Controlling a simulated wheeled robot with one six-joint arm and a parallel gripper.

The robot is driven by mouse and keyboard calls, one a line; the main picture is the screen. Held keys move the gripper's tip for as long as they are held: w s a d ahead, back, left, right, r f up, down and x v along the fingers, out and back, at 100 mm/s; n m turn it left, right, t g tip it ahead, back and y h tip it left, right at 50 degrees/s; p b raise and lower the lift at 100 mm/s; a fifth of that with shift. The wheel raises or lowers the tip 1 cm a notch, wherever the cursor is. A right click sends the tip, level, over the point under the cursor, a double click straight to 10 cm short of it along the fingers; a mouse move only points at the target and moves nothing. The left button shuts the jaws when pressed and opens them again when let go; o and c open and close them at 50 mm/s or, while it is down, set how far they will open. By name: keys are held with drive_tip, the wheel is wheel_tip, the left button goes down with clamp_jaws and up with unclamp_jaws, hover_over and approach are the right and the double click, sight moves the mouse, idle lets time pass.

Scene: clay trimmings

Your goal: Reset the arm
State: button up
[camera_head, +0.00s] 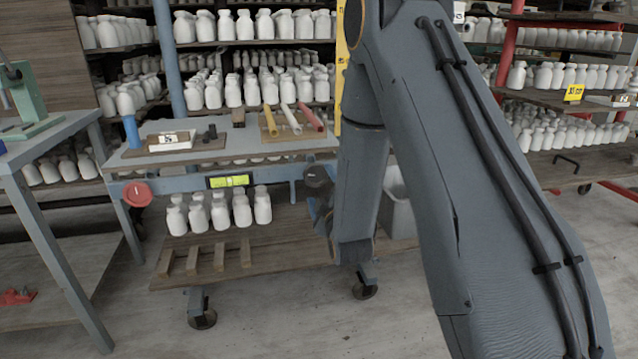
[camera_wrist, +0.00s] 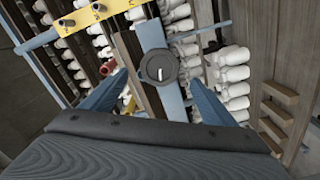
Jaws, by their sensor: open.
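My arm (camera_head: 365,190) fills the middle and right of the head view, with one large link close to the camera and another hanging down beside the cart. My gripper (camera_wrist: 155,92) shows in the wrist view as two blue fingers spread wide apart. It is open, and nothing is held between the fingers. Behind the gap is a blue post with a dark round knob (camera_wrist: 159,67). I cannot tell its distance from the fingertips. In the head view the fingers cannot be made out clearly.
A wheeled cart (camera_head: 160,163) with bars on top and white bottles (camera_head: 220,211) below stands near my arm. A grey bin (camera_head: 397,205) is partly behind the arm. A steel-legged table (camera_head: 40,225) is at left. Bottle shelves line the back. The floor (camera_head: 300,325) in front is clear.

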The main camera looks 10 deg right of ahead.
drive_tip(key=shift+s, duration=0.15)
drive_tip(key=s+a+r+m+g+y, duration=0.1)
drive_tip(key=s+a+m+g, duration=0.3)
drive_tip(key=s, duration=0.3)
drive_tip(key=s+a+r+m+g, duration=0.1)
drive_tip(key=s+a+g, duration=0.4)
drive_tip(key=s+g, duration=0.15)
drive_tip(key=s+r+m+g, duration=0.2)
drive_tip(key=s+g, duration=0.2)
drive_tip(key=s, duration=0.9)
drive_tip(key=s+r+m+g, duration=0.2)
drive_tip(key=s+m+g, duration=0.1)
drive_tip(key=s, duration=1.1)
drive_tip(key=d+r+m+h+p, duration=0.1)
drive_tip(key=d+r+p, duration=0.8)
drive_tip(key=p, duration=0.9)
drive_tip(key=shift+s+r+m, duration=0.25)
drive_tip(key=shift+r+m, duration=0.2)
drive_tip(key=shift+m, duration=0.45)
drive_tip(key=shift+g, duration=0.25)
